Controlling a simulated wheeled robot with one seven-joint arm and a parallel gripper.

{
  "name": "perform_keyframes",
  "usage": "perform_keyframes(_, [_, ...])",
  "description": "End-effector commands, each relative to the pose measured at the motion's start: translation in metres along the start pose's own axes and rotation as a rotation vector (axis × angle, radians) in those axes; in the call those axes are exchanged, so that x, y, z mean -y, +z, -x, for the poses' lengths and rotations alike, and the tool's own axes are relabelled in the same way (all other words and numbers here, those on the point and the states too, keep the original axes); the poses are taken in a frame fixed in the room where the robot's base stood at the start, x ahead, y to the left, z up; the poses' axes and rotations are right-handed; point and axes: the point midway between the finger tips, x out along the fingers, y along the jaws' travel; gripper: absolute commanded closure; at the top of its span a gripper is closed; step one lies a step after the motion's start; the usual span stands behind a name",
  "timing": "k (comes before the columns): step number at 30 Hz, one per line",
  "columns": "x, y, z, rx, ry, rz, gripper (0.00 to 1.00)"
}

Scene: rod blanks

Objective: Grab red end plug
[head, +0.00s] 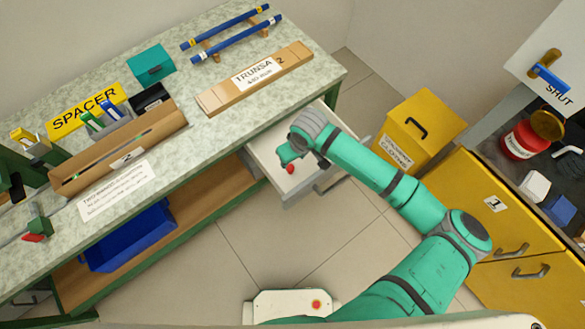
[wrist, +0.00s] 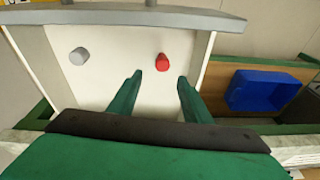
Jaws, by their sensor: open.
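The red end plug (wrist: 162,62) lies on the white floor of an open drawer (wrist: 100,90) in the wrist view. It also shows in the head view (head: 290,169) as a small red spot at the edge of my gripper. My gripper (wrist: 158,78) is open and empty, pointing down into the drawer. In the wrist view the plug appears just beyond the fingertips, roughly between their lines, and apart from them. A grey plug (wrist: 79,56) lies to its left in the same drawer. In the head view my gripper and wrist hide part of the drawer.
The drawer's grey front (head: 333,181) and side walls surround the plugs. The workbench top (head: 207,74) holds a cardboard box (head: 255,77) and blue rods (head: 237,38). A yellow bin (head: 418,128) stands right of the drawer. A blue crate (wrist: 262,90) sits on the lower shelf.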

Motion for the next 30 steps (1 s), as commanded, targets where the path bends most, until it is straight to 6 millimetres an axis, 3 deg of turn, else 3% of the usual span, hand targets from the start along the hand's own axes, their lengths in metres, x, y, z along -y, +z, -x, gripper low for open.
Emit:
perform_keyframes(3, [0.011,-0.011,0.008,0.100,0.016,0.053,0.55])
perform_keyframes(12, [0.019,-0.015,0.016,0.208,0.034,0.102,0.55])
perform_keyframes(30, [0.013,-0.001,-0.050,0.208,0.034,0.100,0.55])
